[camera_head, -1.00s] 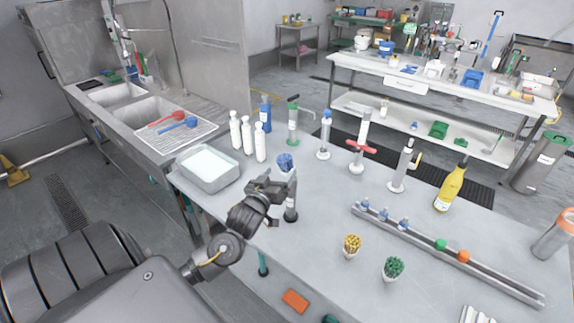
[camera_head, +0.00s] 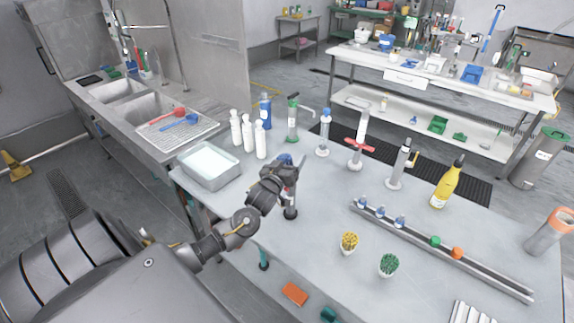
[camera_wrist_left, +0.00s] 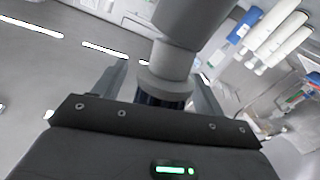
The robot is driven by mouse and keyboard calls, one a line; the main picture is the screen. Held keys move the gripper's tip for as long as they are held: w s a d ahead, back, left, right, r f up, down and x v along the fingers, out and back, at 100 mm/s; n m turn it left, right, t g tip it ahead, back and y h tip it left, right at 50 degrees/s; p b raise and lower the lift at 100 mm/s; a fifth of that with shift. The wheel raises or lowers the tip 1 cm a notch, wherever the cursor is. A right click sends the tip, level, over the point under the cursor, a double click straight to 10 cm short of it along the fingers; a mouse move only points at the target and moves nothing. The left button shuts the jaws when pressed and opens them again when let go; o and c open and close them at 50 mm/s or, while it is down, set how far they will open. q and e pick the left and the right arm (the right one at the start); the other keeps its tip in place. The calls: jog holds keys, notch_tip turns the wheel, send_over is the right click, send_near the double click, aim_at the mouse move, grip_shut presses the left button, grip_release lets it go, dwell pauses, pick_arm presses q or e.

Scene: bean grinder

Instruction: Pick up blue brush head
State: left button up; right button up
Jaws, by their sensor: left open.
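The blue brush head (camera_head: 285,159) shows at the top of an upright grey holder (camera_head: 290,212) near the table's left front edge. My left gripper (camera_head: 292,171) is at the height of the brush head and hides much of it and of the holder. In the left wrist view a grey cylinder (camera_wrist_left: 172,65) with a dark blue part (camera_wrist_left: 163,100) lies between the spread fingers of the left gripper (camera_wrist_left: 160,88). The gripper is open, and I cannot tell if a finger touches. My right gripper is not in view.
A grey tray (camera_head: 208,166) and several white bottles (camera_head: 248,138) stand left and behind the gripper. A green-topped dispenser (camera_head: 293,118) is behind. Cups of yellow sticks (camera_head: 349,241) and green sticks (camera_head: 388,264) and a long rail (camera_head: 440,250) are to the right.

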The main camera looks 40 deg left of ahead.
pick_arm(q)
jog(key=shift+c, duration=0.3)
jog(key=c, duration=1)
jog(key=shift+r, duration=0.1)
jog(key=shift+r+b, duration=0.6)
jog(key=shift+b, duration=0.05)
jog(key=shift+r+b, duration=0.55)
jog(key=shift+r, duration=0.15)
jog(key=s+r, duration=0.2)
jog(key=s+r+b, duration=0.1)
jog(key=s+r, duration=0.1)
jog(key=r, duration=0.1)
jog(key=shift+s+d+r, duration=0.1)
jog(key=shift+s+r, duration=0.05)
jog(key=shift+s, duration=0.05)
jog(key=s+r+b, duration=0.2)
jog(key=s+r, duration=0.3)
jog(key=s, duration=0.4)
jog(key=shift+s+d, duration=0.2)
jog(key=shift+s, duration=0.15)
